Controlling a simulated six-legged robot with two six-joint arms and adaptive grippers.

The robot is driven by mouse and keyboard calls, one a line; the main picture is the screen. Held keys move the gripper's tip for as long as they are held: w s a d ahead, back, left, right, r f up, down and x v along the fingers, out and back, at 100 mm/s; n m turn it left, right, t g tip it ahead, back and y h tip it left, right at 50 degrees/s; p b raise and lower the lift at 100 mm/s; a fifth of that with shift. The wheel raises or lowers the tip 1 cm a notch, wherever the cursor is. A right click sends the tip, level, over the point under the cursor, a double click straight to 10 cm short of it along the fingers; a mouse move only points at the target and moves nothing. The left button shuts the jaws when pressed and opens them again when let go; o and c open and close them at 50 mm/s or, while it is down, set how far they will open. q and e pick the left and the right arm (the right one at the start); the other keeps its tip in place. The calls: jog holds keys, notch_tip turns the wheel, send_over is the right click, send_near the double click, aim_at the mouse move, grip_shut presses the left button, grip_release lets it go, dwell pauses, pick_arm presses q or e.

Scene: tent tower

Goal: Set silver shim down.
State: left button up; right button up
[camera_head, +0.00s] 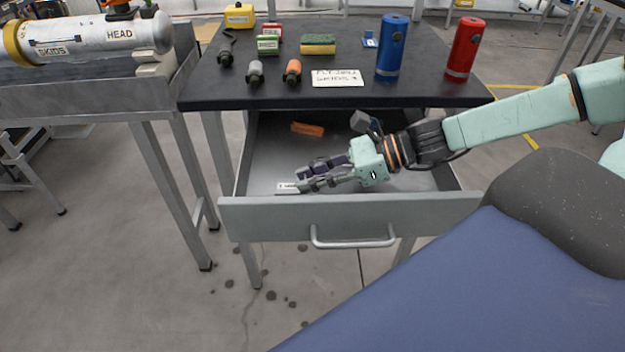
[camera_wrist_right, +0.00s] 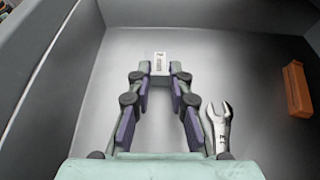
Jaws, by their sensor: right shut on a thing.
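The silver shim (camera_wrist_right: 159,62) is a small pale plate with dark marks, between the fingertips of my right gripper (camera_wrist_right: 160,76) in the right wrist view. The gripper is shut on it. In the head view, my right gripper (camera_head: 301,180) reaches into the open drawer (camera_head: 350,218) from the right, with the shim (camera_head: 286,187) showing pale at its tips. The shim is low, close to the drawer floor; I cannot tell whether it touches it. My left gripper is not in view.
A wrench (camera_wrist_right: 220,130) lies right of the fingers in the wrist view. An orange block (camera_head: 307,129) lies at the drawer's back. The black tabletop (camera_head: 220,96) above holds blue and red cylinders (camera_head: 392,50) and several small items. The drawer floor's left side is bare.

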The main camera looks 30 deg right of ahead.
jog(key=shift+f, duration=0.1)
jog(key=o, duration=0.8)
jog(key=shift+o, duration=0.2)
